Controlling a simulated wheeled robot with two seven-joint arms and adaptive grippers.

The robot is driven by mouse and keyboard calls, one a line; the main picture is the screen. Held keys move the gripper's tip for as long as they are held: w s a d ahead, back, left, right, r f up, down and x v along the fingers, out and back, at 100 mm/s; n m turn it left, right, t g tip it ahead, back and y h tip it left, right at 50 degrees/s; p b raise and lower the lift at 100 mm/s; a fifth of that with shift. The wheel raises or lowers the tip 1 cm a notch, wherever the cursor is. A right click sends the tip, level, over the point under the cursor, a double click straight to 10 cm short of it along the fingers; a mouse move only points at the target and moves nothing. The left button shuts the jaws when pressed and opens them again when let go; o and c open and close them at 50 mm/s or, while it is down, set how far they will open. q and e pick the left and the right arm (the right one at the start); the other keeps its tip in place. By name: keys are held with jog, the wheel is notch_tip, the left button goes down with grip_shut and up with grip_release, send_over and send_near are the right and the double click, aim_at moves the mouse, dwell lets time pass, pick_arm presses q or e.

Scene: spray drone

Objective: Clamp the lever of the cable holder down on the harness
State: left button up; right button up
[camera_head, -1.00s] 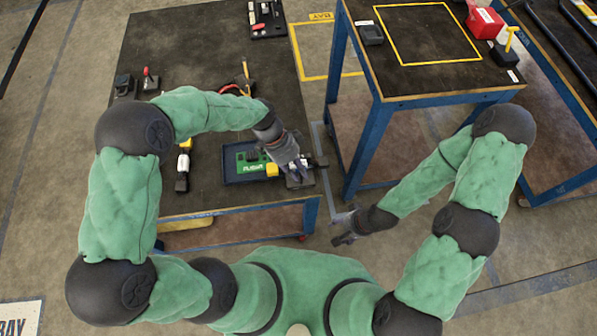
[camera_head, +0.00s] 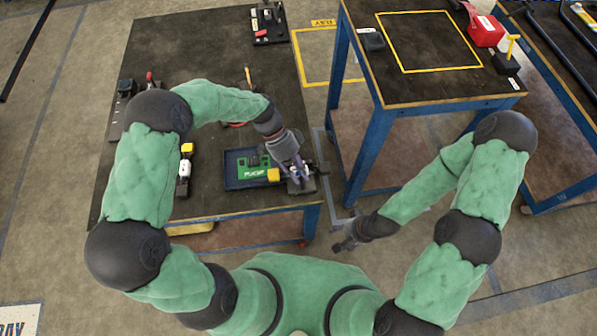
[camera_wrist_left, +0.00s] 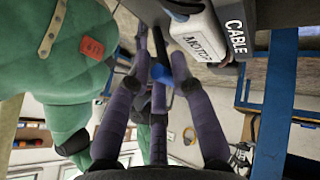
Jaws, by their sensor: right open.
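The cable holder (camera_wrist_left: 234,42), a dark block with a white CABLE label, is at the upper right of the left wrist view. Beside it is a pale part marked MOTOR (camera_wrist_left: 197,38). My left gripper (camera_head: 302,178) is at the near right corner of the dark table, over the holder and hiding much of it. In the wrist view its purple fingers (camera_wrist_left: 160,52) come together around a blue piece, which looks like the lever (camera_wrist_left: 161,73). A firm grip cannot be made out. I cannot pick out the harness. My right gripper (camera_head: 345,244) is open and empty, low beside the table.
A blue tray (camera_head: 231,183) with a green board and a yellow block lies just left of my left gripper. A white-and-yellow part (camera_head: 185,168) lies farther left. A taller blue-framed table (camera_head: 450,98) stands at right, with a floor gap between the tables.

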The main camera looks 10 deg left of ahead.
pick_arm(q)
jog(key=o, duration=0.4)
jog(key=shift+d, duration=0.1)
jog(key=shift+w, duration=0.1)
jog(key=shift+v, duration=4)
